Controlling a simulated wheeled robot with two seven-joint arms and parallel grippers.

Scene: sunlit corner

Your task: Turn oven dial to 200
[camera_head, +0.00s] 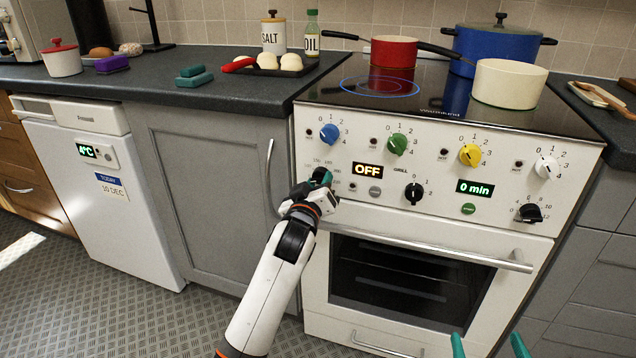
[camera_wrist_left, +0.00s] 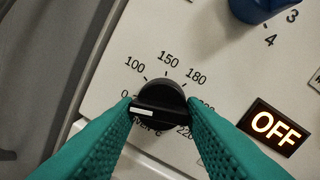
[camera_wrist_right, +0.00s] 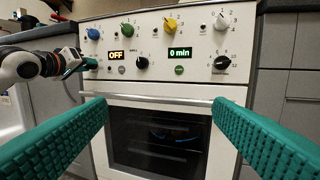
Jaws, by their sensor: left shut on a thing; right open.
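The black oven dial (camera_wrist_left: 160,97) sits at the left end of the oven's lower control row. Its white pointer mark points left, toward 0. Printed around it are 100, 150, 180 and, partly covered, 200 and 220. The display (camera_wrist_left: 274,127) beside it reads OFF. My left gripper (camera_head: 322,177) has its green fingers shut on the dial's grip bar, one at each end, and largely covers the dial in the head view. My right gripper (camera_wrist_right: 160,104) is open and empty, in front of the oven door and apart from it.
The oven door handle (camera_head: 430,249) runs below the controls. Other knobs, including a blue one (camera_head: 329,134) and a black one (camera_head: 414,193), are close by. A red pan (camera_head: 393,52), a blue pot (camera_head: 494,43) and a cream pan (camera_head: 508,84) stand on the hob.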

